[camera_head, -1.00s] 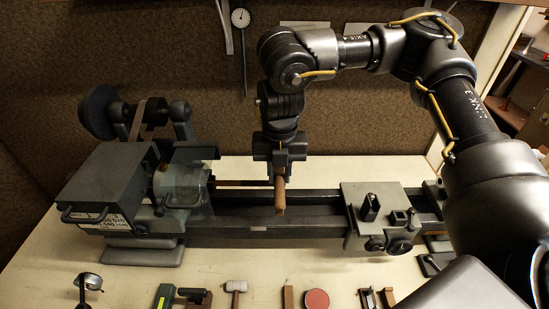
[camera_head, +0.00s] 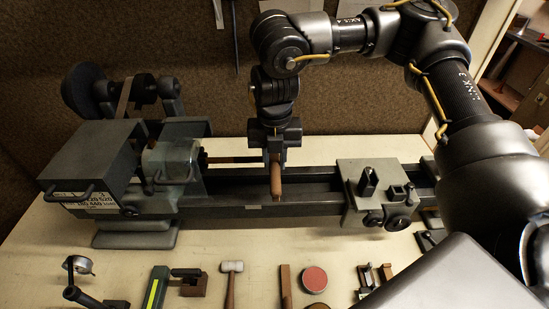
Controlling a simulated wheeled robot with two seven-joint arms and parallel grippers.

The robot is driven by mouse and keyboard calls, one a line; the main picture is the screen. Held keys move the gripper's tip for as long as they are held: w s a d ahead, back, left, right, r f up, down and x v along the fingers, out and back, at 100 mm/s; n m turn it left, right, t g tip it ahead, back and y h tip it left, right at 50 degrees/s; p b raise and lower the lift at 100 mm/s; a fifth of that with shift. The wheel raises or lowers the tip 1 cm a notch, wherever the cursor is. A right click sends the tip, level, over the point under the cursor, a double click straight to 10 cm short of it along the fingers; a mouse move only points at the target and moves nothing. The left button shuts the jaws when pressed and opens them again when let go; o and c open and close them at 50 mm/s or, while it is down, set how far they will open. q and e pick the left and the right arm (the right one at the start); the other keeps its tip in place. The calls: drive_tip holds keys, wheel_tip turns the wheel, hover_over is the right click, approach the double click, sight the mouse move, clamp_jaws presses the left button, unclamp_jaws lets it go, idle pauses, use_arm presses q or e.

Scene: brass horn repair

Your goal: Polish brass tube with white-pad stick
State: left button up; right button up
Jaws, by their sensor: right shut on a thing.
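My right gripper (camera_head: 274,152) points down over the lathe bed and is shut on a brown wooden stick (camera_head: 276,182). The stick's lower end hangs in front of the lathe bed (camera_head: 310,197); I cannot make out a white pad on it. A thin, dark reddish-brown bar (camera_head: 232,159), perhaps the brass tube, runs right from the headstock (camera_head: 95,160) to behind the gripper. Its left end is partly behind the clear guard (camera_head: 172,163). I cannot tell whether the stick touches it. My left gripper is out of view.
The carriage (camera_head: 378,180) sits on the bed to the right. Along the bench front lie a mallet (camera_head: 231,268), a flat wooden strip (camera_head: 285,285), a round red-topped tin (camera_head: 314,279), a green-yellow block (camera_head: 156,288) and a lamp-like stand (camera_head: 78,265). Bench between them and the lathe is clear.

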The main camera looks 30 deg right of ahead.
drive_tip(key=shift+f+b, duration=0.3)
drive_tip(key=shift+f, duration=0.2)
idle(0.5)
drive_tip(key=shift+s+d, duration=0.1)
drive_tip(key=shift+d, duration=0.1)
idle(0.5)
drive_tip(key=shift+a+f+p, duration=0.1)
drive_tip(key=shift+a+p, duration=0.1)
drive_tip(key=shift+p, duration=0.1)
idle(0.4)
drive_tip(key=shift+d, duration=0.15)
idle(0.5)
drive_tip(key=shift+p, duration=0.35)
idle(0.8)
drive_tip(key=shift+p, duration=0.3)
idle(0.4)
idle(0.6)
idle(0.6)
